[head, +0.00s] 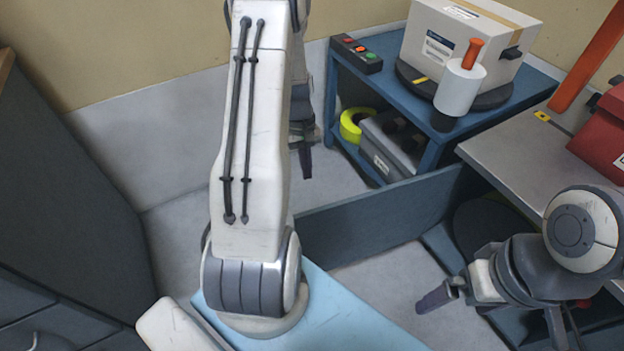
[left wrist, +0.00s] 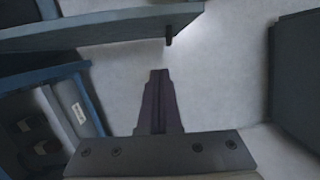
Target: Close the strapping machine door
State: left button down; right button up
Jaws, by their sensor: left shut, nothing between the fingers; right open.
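The strapping machine has a grey top (head: 530,140) at the right of the head view. Its dark blue-grey door (head: 375,220) stands open, reaching left from under the top; its near end is hidden behind my left arm. The door also crosses the top of the left wrist view (left wrist: 100,28), with a small dark peg, perhaps a handle (left wrist: 168,41), at its free end. My left gripper (head: 307,165) is beyond the door, partly hidden by its arm; its fingers are shut and empty (left wrist: 159,74), apart from the door. My right gripper (head: 490,325) is open and empty near the machine's front.
A blue cart (head: 430,165) at the back carries a cardboard box (head: 468,40), a stretch-film roll (head: 459,88) and a button box (head: 356,53). A red case (head: 605,130) lies on the machine top. Dark cabinets (head: 70,200) stand at left. Bare floor lies between.

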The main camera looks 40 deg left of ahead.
pick_arm(q)
jog(key=s+d+f+b, duration=0.3)
jog(key=d+f, duration=0.2)
jog(key=f, duration=0.3)
jog(key=shift+s+d, duration=0.15)
jog(key=shift+f, duration=0.1)
